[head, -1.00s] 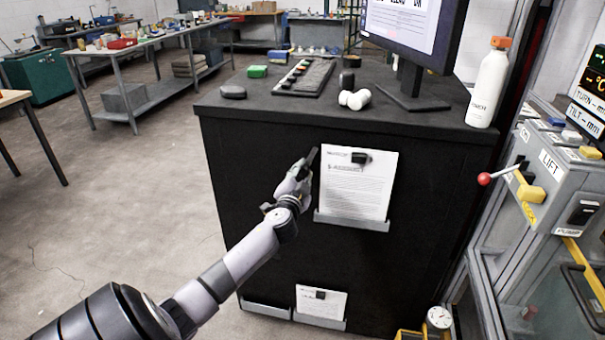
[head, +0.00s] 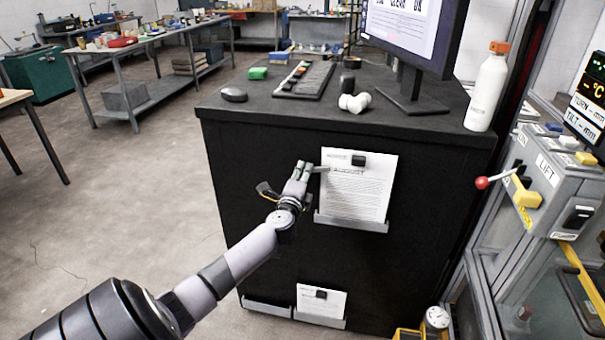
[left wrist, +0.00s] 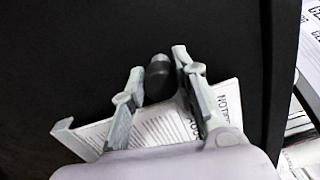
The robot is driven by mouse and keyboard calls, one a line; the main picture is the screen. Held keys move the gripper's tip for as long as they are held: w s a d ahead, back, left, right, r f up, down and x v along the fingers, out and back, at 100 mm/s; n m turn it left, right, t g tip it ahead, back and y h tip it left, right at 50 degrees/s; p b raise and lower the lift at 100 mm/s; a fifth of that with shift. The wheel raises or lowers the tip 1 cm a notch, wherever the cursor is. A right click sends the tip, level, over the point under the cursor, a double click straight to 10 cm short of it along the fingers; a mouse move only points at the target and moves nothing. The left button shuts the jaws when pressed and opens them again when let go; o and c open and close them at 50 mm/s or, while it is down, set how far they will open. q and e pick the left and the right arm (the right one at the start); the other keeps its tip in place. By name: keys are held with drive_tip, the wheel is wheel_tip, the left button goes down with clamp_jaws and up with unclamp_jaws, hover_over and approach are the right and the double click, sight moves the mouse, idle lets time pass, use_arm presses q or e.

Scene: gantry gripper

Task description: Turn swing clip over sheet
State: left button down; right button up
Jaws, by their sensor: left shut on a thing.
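The printed sheet (head: 352,195) stands against the black cabinet front, its lower edge in a grey ledge (head: 350,223). A small black block (head: 358,160) sits on its upper part. My left gripper (head: 309,167) is beside the sheet's upper left edge, shut on the dark swing clip (head: 322,169), which points right across that edge. In the left wrist view, the clip's dark rounded part (left wrist: 158,78) shows between my two fingers (left wrist: 157,72), with the sheet (left wrist: 225,98) behind them. The gripper hides part of the clip and sheet there. My right gripper is out of view.
A second sheet (head: 320,302) is low on the cabinet front. A lever panel (head: 548,185) stands at the right.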

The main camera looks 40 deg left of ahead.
use_arm(q)
drive_tip(key=m+p, duration=0.1)
drive_tip(key=m, duration=0.2)
drive_tip(key=shift+r+m, duration=0.15)
drive_tip(key=shift+m, duration=0.75)
drive_tip(key=shift+d+f, duration=0.1)
drive_tip(key=shift+f, duration=0.15)
drive_tip(key=c, duration=1.5)
unclamp_jaws()
drive_tip(key=shift+c, duration=0.2)
drive_tip(key=o, duration=0.3)
drive_tip(key=v, duration=1.2)
drive_tip(key=shift+f, duration=0.1)
